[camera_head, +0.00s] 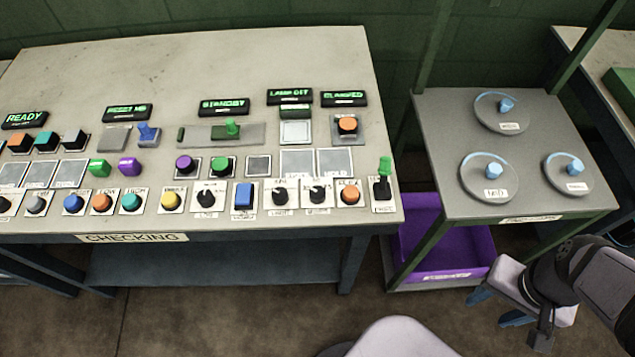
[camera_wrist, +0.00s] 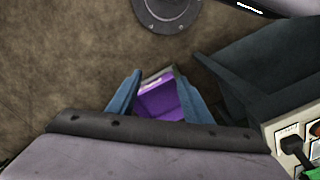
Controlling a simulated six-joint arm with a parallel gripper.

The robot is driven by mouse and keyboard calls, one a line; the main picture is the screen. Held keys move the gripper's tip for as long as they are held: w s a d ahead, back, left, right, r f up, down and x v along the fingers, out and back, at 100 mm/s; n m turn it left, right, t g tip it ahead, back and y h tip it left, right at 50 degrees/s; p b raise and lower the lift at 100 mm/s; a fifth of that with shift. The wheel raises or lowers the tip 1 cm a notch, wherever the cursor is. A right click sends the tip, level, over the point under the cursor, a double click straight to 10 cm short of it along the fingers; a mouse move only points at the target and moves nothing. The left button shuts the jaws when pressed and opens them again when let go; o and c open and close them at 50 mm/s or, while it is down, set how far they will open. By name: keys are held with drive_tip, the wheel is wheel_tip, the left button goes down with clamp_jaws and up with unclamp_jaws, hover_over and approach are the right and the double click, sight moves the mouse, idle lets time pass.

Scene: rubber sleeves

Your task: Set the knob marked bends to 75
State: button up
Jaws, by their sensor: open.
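The checking panel (camera_head: 215,75) fills the left of the head view. Several black pointer knobs on white plates stand along its front row, among them one left of centre (camera_head: 207,196), one right of centre (camera_head: 280,194) and one farther right (camera_head: 317,193). Their small labels are too blurred to read, so I cannot tell which is marked bends or its setting. My gripper (camera_head: 497,307) is at the lower right of the head view, well apart from the panel. In the wrist view its blue fingers (camera_wrist: 158,88) are spread with nothing between them.
A side table (camera_head: 440,130) carries three round dials with blue knobs. A purple bin (camera_head: 450,255) sits below it; it also shows beyond my fingers in the wrist view (camera_wrist: 185,101). Upright levers, including a green one (camera_head: 385,168), rise from the panel. Floor lies open in front.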

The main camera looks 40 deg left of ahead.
drive_tip(key=s+a+r+n+p, duration=0.2)
drive_tip(key=a+n+p, duration=0.2)
drive_tip(key=a, duration=0.7)
drive_tip(key=s+a+r+n+p, duration=0.2)
drive_tip(key=a+n+p, duration=0.3)
drive_tip(key=a+n, duration=0.3)
drive_tip(key=s+a+r+n+h+p, duration=0.1)
drive_tip(key=a+n, duration=0.5)
drive_tip(key=a, duration=1)
drive_tip(key=shift+s+r+n+p, duration=0.5)
drive_tip(key=shift+r+p, duration=0.45)
drive_tip(key=shift+p, duration=0.8)
drive_tip(key=a+r+n, duration=0.1)
drive_tip(key=n, duration=0.1)
drive_tip(key=w+a+r+n, duration=0.1)
drive_tip(key=a+n, duration=0.1)
drive_tip(key=w+a+r+n+y, duration=0.1)
drive_tip(key=a, duration=0.1)
drive_tip(key=shift+r+n, duration=0.25)
drive_tip(key=shift+n, duration=0.15)
drive_tip(key=shift+a+r+n, duration=0.1)
drive_tip(key=shift+r+n, duration=0.05)
drive_tip(key=shift+n, duration=0.85)
drive_tip(key=n, duration=0.3)
drive_tip(key=shift+d, duration=0.25)
drive_tip(key=n, duration=0.2)
drive_tip(key=shift+s+n, duration=0.1)
drive_tip(key=shift+n, duration=0.3)
drive_tip(key=shift+d, duration=0.1)
